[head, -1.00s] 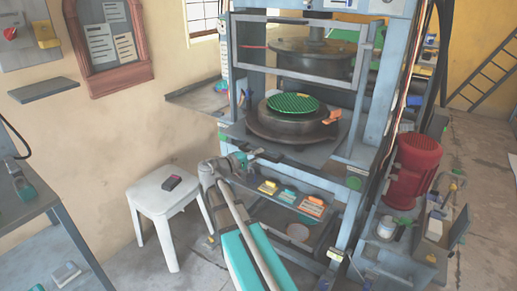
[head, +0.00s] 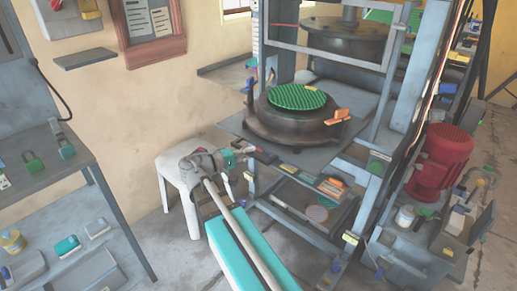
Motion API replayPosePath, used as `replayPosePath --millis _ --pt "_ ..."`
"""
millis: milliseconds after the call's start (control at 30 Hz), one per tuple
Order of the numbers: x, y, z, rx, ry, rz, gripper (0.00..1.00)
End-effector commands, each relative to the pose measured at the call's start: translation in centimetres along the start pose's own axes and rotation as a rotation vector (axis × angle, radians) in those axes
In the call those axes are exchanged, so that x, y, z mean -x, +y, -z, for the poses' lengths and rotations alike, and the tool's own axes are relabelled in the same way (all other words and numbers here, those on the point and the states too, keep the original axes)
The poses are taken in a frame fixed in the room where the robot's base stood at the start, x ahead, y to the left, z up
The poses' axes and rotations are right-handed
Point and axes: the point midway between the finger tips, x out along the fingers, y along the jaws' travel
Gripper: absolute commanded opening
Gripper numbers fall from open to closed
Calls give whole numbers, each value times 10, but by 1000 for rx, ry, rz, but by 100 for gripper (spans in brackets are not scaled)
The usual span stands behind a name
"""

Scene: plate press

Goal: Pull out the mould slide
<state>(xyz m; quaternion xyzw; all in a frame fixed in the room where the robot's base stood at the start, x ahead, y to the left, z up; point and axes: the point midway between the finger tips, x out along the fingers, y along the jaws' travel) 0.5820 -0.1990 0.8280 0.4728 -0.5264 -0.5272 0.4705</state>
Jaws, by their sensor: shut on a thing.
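The mould slide (head: 345,128) is a flat grey plate in the press, standing out toward the front left. A dark round mould (head: 290,132) sits on it, topped by a green patterned disc (head: 297,97). An orange piece (head: 337,117) is at the mould's right side. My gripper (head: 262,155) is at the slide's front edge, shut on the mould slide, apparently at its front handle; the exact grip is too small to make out. The dark upper die (head: 345,42) hangs above and behind the mould, clear of it.
A white stool (head: 178,180) stands left of the arm, close to it. A lower shelf under the slide holds several small items (head: 332,185). A red motor (head: 442,163) stands at the right. A workbench (head: 45,172) stands at the left.

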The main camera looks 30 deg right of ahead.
Motion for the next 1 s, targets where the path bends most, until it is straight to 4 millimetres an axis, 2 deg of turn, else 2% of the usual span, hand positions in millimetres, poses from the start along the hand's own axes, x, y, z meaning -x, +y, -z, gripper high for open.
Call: replayPosePath --millis 33,300,333,400,767,1000 --pt "0 1 5 0 8 -3 0" --pt "-8 1 4 0 -3 -4 0" --pt "-9 1 4 0 -4 -4 24" --pt "-10 1 4 0 -7 -4 34" --pt "-11 1 1 0 -13 -2 34" --pt "-2 1 1 0 -13 -2 34"
